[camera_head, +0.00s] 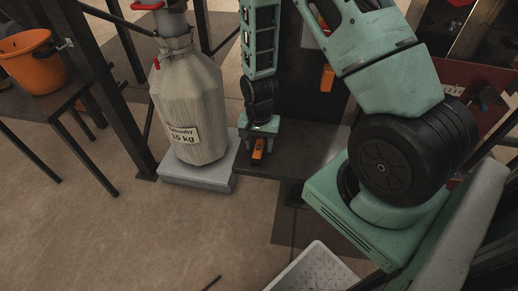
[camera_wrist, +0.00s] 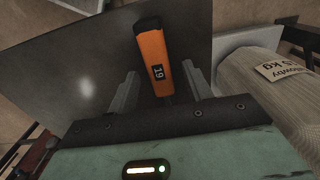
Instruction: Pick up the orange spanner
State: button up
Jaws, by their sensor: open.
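The orange spanner (camera_head: 258,147) is under my gripper (camera_head: 258,134) in the head view, over a dark flat plate (camera_head: 285,168). In the wrist view the spanner (camera_wrist: 154,50) has an orange body with a black end and a label reading 19. It runs up the picture, slightly tilted. My gripper (camera_wrist: 161,90) is open, with one grey finger on each side of the spanner. A gap shows on both sides. The spanner's near end is hidden behind the gripper body. I cannot tell how far it is below the fingertips.
A pale sack (camera_head: 190,110) marked 15 kg stands on a grey block (camera_head: 200,178) just left of my gripper. An orange bucket (camera_head: 32,62) is at far left. Another orange object (camera_head: 327,77) is behind my arm.

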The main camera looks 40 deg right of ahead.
grip_shut()
jog(key=shift+r, duration=0.1)
